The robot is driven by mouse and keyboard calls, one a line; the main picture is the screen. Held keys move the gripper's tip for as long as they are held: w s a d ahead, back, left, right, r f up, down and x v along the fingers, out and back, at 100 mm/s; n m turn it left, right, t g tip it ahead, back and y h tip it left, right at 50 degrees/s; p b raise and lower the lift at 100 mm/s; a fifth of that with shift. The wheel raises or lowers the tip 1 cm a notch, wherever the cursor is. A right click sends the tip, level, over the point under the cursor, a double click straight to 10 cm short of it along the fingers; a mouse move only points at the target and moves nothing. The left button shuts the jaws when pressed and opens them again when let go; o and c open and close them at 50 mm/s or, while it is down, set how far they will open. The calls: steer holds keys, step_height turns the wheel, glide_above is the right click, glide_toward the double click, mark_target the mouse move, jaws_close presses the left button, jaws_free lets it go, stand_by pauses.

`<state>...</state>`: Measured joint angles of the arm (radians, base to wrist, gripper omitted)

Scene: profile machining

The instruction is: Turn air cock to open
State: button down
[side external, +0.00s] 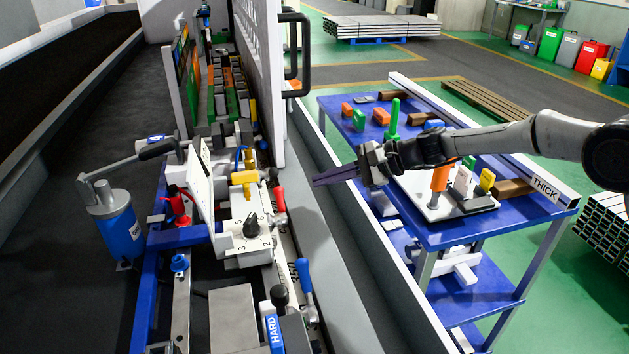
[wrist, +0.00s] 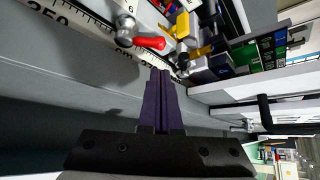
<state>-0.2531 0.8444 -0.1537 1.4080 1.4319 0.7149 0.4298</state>
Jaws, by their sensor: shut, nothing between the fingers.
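A small lever with a red grip (side external: 279,199) sits on the right side of the white control block (side external: 241,243); it looks like the air cock, though no label on it is readable. In the wrist view the red grip (wrist: 150,42) points right from a round metal pivot (wrist: 124,30). My gripper (side external: 316,181) is to the right of the red lever in the side view, apart from it, with its dark purple fingers pointing left. In the wrist view the fingers (wrist: 161,73) are together and empty, with the tips just below the red grip.
A yellow fitting (side external: 245,177) stands just behind the red lever, and a black knob (side external: 251,226) is on the block. A blue-handled lever (side external: 304,277) is nearer the camera. A tall white panel (side external: 262,80) rises behind. A blue cart (side external: 540,222) with tools stands beneath my arm.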

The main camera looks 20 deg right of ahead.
steer(key=x, duration=0.8)
steer(key=shift+a+f, duration=0.2)
steer(key=shift+a, duration=0.1)
